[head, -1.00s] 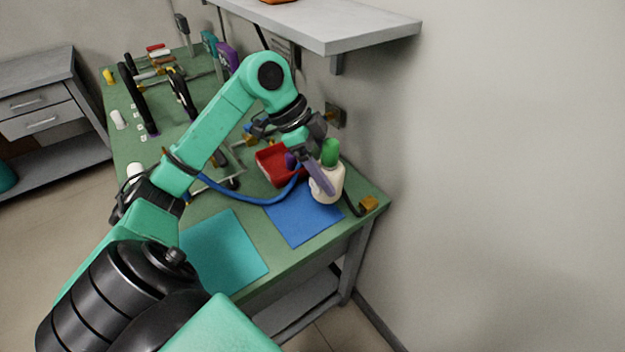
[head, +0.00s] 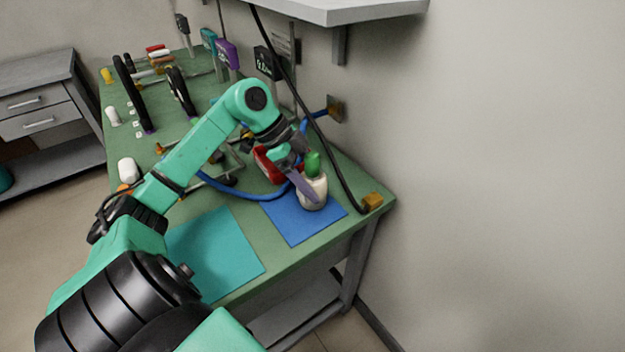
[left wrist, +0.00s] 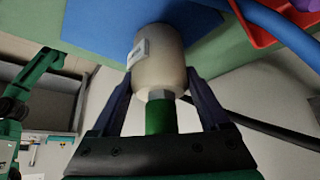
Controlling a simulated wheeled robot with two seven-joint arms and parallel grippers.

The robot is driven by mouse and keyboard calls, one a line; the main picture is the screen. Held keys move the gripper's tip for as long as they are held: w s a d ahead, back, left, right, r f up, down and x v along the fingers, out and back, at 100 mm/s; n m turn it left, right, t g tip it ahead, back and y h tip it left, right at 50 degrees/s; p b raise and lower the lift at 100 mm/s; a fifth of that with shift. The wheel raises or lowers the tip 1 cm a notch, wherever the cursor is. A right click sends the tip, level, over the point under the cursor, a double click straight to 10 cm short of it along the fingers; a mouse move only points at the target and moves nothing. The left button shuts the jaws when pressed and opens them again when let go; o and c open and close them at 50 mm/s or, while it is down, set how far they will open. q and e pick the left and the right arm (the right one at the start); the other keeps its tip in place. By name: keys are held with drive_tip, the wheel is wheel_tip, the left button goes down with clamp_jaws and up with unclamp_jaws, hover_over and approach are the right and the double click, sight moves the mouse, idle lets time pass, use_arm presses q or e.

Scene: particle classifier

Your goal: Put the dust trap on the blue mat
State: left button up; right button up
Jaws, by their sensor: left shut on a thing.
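The dust trap is a cream-white bottle (head: 313,192) with a green cap, near the right end of the table in the head view. It stands roughly upright over the back right part of the blue mat (head: 292,226). My left gripper (head: 308,180) is shut on it, with a finger along its side. In the left wrist view, the dust trap (left wrist: 159,62) sits between the two fingers, its far end against the blue mat (left wrist: 100,50). I cannot tell whether it bears fully on the mat. My right gripper is not in view.
A red tray (head: 268,165) and a blue hose (head: 235,193) lie just behind the mat. A teal mat (head: 215,255) lies to its left. A black cable (head: 335,180) runs down to a brass block (head: 372,201) at the right. A grey shelf (head: 340,12) overhangs behind.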

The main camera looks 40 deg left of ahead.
use_arm(q)
drive_tip(key=shift+f, duration=0.1)
drive_tip(key=o, duration=1.5)
drive_tip(key=v, duration=1.2)
drive_tip(key=shift+d, duration=0.15)
